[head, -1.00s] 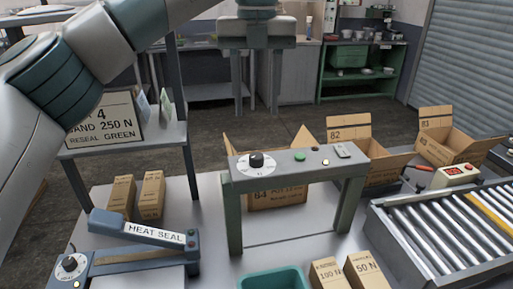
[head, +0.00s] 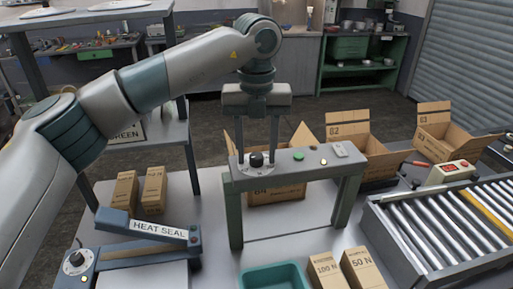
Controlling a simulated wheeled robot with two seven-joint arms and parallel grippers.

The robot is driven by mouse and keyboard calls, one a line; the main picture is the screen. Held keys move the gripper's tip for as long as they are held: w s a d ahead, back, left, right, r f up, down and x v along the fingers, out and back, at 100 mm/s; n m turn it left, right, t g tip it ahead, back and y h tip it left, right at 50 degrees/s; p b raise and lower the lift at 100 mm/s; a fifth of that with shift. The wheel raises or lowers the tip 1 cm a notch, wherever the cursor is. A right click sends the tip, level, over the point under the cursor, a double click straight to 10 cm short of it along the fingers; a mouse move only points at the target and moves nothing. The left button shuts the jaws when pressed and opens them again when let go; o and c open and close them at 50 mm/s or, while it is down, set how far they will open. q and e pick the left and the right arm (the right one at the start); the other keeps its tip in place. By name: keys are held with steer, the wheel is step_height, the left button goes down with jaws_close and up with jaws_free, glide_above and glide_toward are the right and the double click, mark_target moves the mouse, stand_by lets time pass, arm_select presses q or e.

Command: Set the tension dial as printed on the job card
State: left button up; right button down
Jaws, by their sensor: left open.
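The tension dial (head: 256,160) is a black knob on a pale round scale, at the left end of the grey strapping arch's top. My left gripper (head: 257,153) points down over it, open, with one finger at each side of the knob. I cannot tell whether the fingers touch it. The scale's marks are too small to read. The job card (head: 127,134) stands on the shelf at the left, mostly hidden behind my left arm; only the end of "GREEN" shows. My right gripper is out of view.
The arch (head: 235,218) also carries a green button (head: 299,155). A heat sealer (head: 150,231) is at front left and a teal tray (head: 272,278) at front centre. Small cartons (head: 362,268) stand beside the tray. A roller conveyor (head: 440,235) is at right, with open boxes behind.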

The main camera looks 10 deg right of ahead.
arm_select(q)
steer(key=c, duration=1)
steer(key=shift+c, duration=0.2)
